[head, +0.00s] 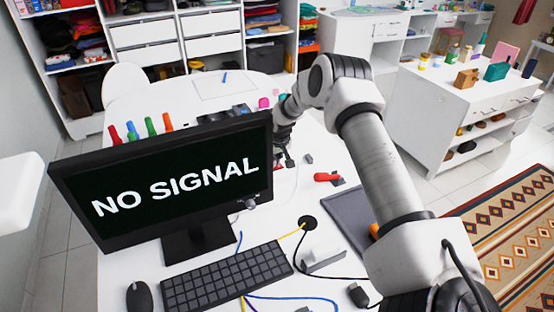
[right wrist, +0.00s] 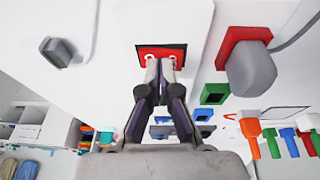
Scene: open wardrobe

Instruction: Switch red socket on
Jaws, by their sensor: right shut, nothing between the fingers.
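In the right wrist view, a red rectangular fitting (right wrist: 148,52) sits in a white panel, with small openings on its face. My right gripper (right wrist: 164,64) is shut and empty, with its fingertips at the lower edge of this fitting; I cannot tell whether they touch. To the right, a red square socket (right wrist: 234,38) has a grey plug (right wrist: 251,69) in it. I cannot read any on or off state. In the head view my right gripper (head: 286,160) reaches down just behind the monitor's right edge. My left gripper is not in view.
The monitor (head: 165,180) stands left of my right arm and hides part of the desk. A keyboard (head: 227,278), cables and a red-handled thing (head: 326,177) lie on the desk.

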